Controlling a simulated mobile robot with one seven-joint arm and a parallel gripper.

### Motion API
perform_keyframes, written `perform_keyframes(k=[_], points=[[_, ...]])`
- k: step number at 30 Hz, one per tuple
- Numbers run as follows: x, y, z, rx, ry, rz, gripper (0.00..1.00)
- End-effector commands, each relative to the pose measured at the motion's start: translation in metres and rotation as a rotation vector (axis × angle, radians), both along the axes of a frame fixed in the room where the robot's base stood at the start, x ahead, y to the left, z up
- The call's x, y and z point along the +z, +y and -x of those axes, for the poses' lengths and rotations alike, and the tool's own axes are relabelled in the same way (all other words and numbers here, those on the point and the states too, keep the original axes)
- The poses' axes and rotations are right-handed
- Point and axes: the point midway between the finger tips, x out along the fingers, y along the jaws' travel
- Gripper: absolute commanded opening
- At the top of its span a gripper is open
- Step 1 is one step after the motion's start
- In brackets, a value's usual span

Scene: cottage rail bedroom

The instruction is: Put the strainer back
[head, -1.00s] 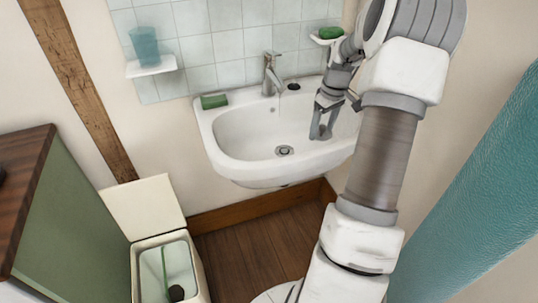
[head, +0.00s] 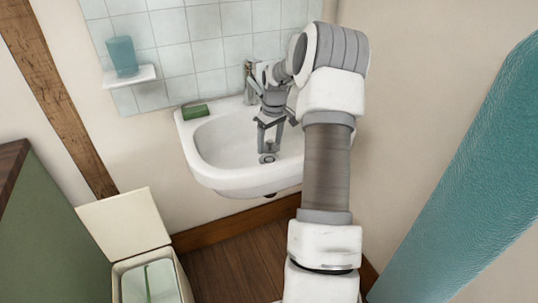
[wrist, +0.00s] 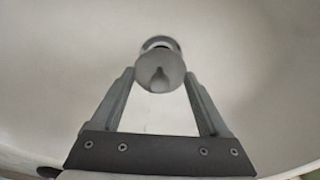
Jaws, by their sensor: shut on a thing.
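My gripper (head: 269,149) points down into the white sink basin (head: 219,149), right over the drain. In the wrist view, the fingertips of my gripper (wrist: 160,82) are closed on a small round grey strainer (wrist: 160,72) with a darker knob in its middle. The metal drain ring (wrist: 160,41) shows just beyond the strainer and is partly hidden by it. I cannot tell whether the strainer touches the drain. In the head view the strainer and the drain cannot be told apart between the fingertips.
The tap (head: 250,82) stands close behind my arm. A green bar (head: 195,111) lies on the sink's left rim. A teal cup (head: 123,56) stands on a small wall shelf (head: 130,77). An open-lidded bin (head: 124,222) is at lower left, and a teal surface (head: 463,180) at right.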

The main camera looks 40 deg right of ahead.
Motion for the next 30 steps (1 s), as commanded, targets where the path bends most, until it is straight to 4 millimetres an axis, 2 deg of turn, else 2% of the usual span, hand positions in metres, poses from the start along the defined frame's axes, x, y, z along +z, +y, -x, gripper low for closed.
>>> perform_keyframes(k=[4,10,23,24,27,30], points=[[-0.01,0.002,-0.002,-0.001,0.001,-0.001,0.0],[-0.04,0.001,-0.002,-0.001,0.001,-0.002,0.0],[-0.046,0.001,-0.002,0.0,0.001,-0.001,0.0],[-0.045,0.001,-0.002,0.0,0.0,0.0,0.85],[-0.045,0.001,-0.002,0.0,0.0,0.0,1.0],[-0.045,0.001,-0.002,0.0,0.0,0.0,1.0]])
